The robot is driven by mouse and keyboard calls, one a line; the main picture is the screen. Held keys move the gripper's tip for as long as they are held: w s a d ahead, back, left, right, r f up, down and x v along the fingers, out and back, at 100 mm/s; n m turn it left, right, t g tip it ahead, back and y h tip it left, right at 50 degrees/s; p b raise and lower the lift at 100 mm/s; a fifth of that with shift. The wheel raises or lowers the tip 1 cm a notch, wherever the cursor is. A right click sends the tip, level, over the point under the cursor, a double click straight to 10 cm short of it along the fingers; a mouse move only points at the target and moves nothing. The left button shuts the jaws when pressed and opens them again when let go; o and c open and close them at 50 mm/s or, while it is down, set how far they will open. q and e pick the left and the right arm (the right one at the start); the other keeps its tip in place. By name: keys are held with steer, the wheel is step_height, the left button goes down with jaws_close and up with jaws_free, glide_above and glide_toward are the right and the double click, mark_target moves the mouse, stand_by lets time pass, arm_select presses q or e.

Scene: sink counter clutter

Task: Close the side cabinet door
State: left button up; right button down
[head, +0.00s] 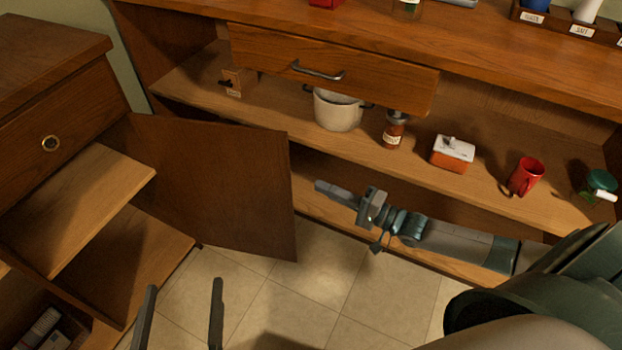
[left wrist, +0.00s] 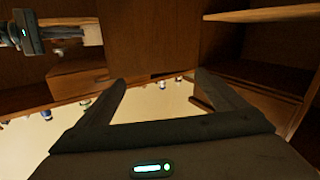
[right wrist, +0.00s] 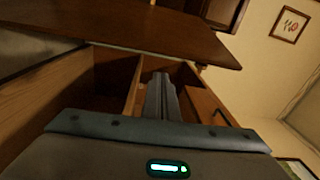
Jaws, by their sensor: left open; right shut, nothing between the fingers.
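The side cabinet (head: 62,75) stands at the left of the head view. Its wooden door (head: 215,185) is swung wide open, and shelves (head: 80,195) show inside. A brown panel that looks like the door also shows in the left wrist view (left wrist: 150,40). My left gripper (head: 182,290) is open and empty over the floor, at the bottom left, in front of the door's lower edge. My right gripper (head: 322,187) is shut and empty near the main counter's lower shelf, to the right of the door's free edge. Its closed fingers show in the right wrist view (right wrist: 160,85).
The counter's middle shelf (head: 290,125) carries a white pot (head: 338,110), a brown bottle (head: 394,130), a red-and-white box (head: 453,153) and a red mug (head: 526,177). A drawer (head: 330,68) sits above. The tiled floor (head: 310,300) is clear below the door.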

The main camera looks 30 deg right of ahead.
arm_select(q)
steer(key=shift+s+d+f+g, duration=0.15)
steer(key=shift+s+f+g, duration=0.35)
steer(key=shift+f, duration=0.2)
arm_select(e)
steer(key=d, duration=0.1)
steer(key=d+f+m+h, duration=0.1)
steer(key=d, duration=0.1)
steer(key=shift+s+d, duration=0.1)
steer(key=shift+d, duration=0.15)
arm_select(q)
steer(key=shift+s+d+r+t+h+b, duration=0.1)
steer(key=shift+d+r+t+h+b, duration=0.1)
steer(key=shift+r+t, duration=0.7)
steer(key=shift+s+d+r+t+h+b, duration=0.15)
steer(key=shift+r+t, duration=0.25)
steer(key=shift+r, duration=0.9)
arm_select(e)
steer(key=w+a, duration=0.5)
steer(key=a, duration=0.3)
arm_select(q)
steer(key=shift+w, duration=0.1)
